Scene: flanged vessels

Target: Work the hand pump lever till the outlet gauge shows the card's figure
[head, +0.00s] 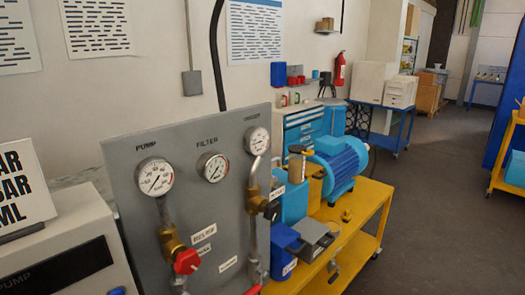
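A grey panel (125,200) carries three round dial gauges. The left gauge (155,177) is labelled PUMP and the middle gauge (212,167) FILTER. The right gauge (257,141) has a label too small to read surely; its needle reading is also too small to tell. A white card (22,186) with large black print stands at the left edge, cut off by the frame; only "AR", "BAR" and "ML" show, with no figure visible. I cannot make out the hand pump lever with certainty. Neither gripper is in view.
A red-handled valve (186,262) and a brass valve (257,202) sit on the panel's pipes. A yellow cart (372,215) holds a blue motor (342,160), a blue tank and grey boxes. The grey floor (440,215) right of the cart is clear.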

